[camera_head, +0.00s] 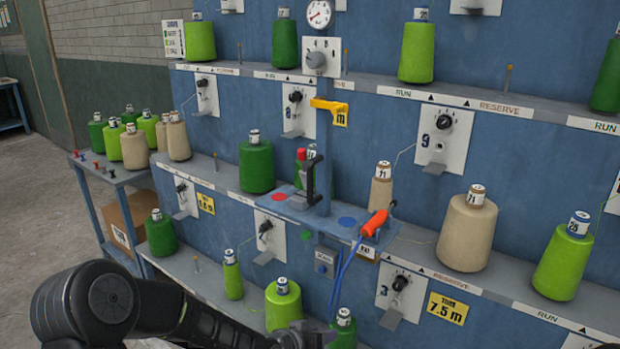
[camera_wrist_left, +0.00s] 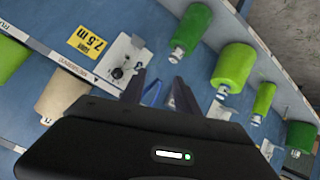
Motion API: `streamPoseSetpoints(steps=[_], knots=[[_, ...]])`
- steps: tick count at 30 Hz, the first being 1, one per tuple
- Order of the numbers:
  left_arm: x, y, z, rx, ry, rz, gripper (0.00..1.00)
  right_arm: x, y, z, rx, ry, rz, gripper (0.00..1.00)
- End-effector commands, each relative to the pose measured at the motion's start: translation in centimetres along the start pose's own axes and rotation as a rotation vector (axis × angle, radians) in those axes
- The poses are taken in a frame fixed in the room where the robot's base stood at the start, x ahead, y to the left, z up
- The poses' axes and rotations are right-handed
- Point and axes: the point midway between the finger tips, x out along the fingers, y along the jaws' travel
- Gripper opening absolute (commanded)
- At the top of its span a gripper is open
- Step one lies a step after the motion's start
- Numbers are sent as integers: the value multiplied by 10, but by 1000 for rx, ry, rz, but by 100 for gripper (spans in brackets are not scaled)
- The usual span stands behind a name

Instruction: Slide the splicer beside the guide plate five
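The splicer seems to be the orange-handled tool (camera_head: 375,223) with blue hoses, lying on a small blue shelf (camera_head: 340,227) at mid height in the head view. The guide plates are white, with black knobs. One plate (camera_head: 432,140) reads 9 and a lower one (camera_head: 399,297) reads 3; I cannot make out a 5 on any. My left gripper (camera_head: 303,335) is low at the bottom edge, below the splicer and apart from it. In the left wrist view its two fingers (camera_wrist_left: 160,93) are spread and empty, facing the panel. My right gripper does not show.
Green and beige cones stand on the rack's ledges, including a beige cone (camera_head: 467,232) right of the splicer and a green one (camera_head: 283,304) near my left gripper. A black-handled device (camera_head: 310,178) stands on the blue shelf. A side table (camera_head: 130,174) holds more cones.

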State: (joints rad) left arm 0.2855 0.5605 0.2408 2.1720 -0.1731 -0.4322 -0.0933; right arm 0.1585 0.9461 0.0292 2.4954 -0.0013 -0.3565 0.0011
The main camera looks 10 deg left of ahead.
Motion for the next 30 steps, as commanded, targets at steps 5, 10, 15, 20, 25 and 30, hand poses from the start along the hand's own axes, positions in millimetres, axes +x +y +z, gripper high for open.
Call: streamPoseSetpoints(steps=[5, 10, 15, 20, 25, 30], knots=[[-58, -2, -200, 183, 382, -32, 38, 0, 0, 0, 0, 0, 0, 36], [-118, 9, -298, 299, 584, -64, 38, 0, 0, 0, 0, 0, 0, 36], [-138, 14, -325, 335, 643, -75, 38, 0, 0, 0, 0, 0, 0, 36], [-138, 14, -325, 334, 642, -74, 38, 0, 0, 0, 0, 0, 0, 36], [-136, 14, -326, 333, 640, -73, 38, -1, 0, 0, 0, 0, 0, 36], [-126, 15, -334, 332, 639, -72, 38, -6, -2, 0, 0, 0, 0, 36]])
